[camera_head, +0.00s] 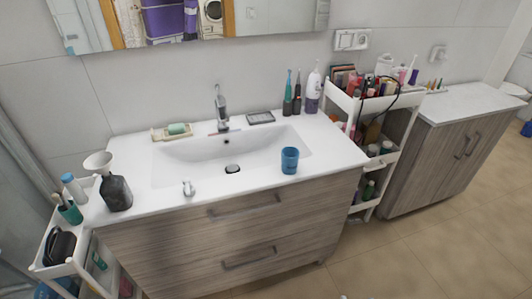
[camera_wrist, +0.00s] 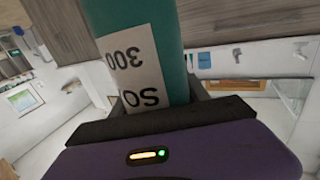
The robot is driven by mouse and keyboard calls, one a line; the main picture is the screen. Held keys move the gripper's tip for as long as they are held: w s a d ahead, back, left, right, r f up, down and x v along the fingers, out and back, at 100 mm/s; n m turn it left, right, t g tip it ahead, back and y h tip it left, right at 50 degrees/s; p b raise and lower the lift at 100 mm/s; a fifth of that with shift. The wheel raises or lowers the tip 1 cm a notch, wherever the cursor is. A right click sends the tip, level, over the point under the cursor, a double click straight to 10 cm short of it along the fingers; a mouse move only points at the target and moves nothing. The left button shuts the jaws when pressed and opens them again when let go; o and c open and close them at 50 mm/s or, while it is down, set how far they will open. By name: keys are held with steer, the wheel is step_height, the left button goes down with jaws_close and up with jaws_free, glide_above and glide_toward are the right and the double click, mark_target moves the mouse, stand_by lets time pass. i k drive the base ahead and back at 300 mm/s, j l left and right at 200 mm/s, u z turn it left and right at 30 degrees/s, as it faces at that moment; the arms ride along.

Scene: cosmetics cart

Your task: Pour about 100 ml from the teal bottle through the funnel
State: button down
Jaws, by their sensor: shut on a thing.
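The teal bottle (camera_wrist: 135,30) fills the middle of the wrist view, with a white label that reads "300" and part of "SO". My gripper (camera_wrist: 155,115) is shut on it; its dark jaws lie at the bottle's sides. The bottle's ends are out of the picture. The label's print appears upside down in that view. Neither the bottle nor my gripper shows in the head view. The inside of that bottle cannot be seen.
A blue cup (camera_head: 289,160) stands on the basin's right front edge. A soap dish (camera_head: 172,132) lies behind the basin, left of the faucet (camera_head: 221,108). A small white cart (camera_head: 50,248) with bottles and a teal cup stands left; a crowded cart (camera_head: 378,103) stands right.

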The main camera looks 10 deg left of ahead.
mark_target(101, 163)
steer(key=i+j+u, duration=0.1)
steer(key=u, duration=0.25)
steer(key=i+j+u, duration=0.1)
steer(key=u, duration=0.25)
steer(key=i+j+u, duration=0.1)
steer(key=u, duration=0.25)
